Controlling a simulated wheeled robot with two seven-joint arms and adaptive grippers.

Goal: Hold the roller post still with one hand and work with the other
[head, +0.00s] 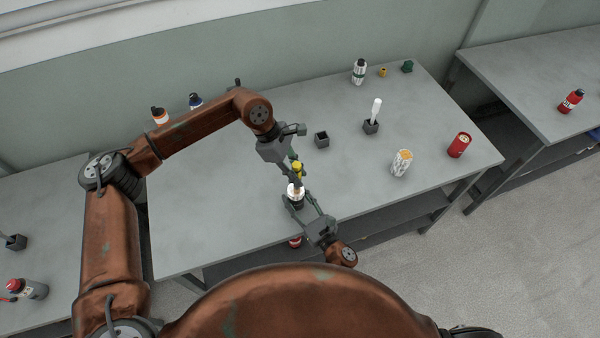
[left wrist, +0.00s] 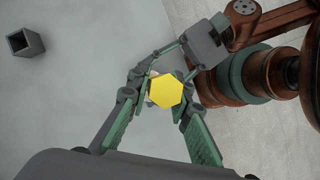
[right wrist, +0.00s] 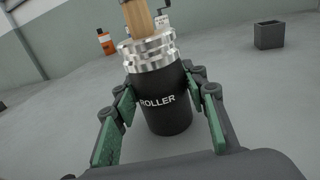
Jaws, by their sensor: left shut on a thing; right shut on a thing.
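The roller post, a black cylinder marked ROLLER (right wrist: 162,105) with ridged silver metal at its top, stands upright on the grey table (head: 230,225) near the front edge. My right gripper (head: 296,202) is shut around its black body, a finger on each side. A tan, wood-coloured shaft (right wrist: 137,18) rises from the metal top. My left gripper (head: 297,176) comes down from above and is shut on a yellow hexagonal piece (left wrist: 166,90), which also shows in the head view (head: 298,167) above the post. I cannot tell how the yellow piece joins the shaft.
An open dark box (head: 321,139) stands just behind the post. A grey holder with a white-handled thing (head: 371,126), a white-and-orange can (head: 401,163) and a red can (head: 459,145) stand to the right. Bottles stand along the back. The table's left front is clear.

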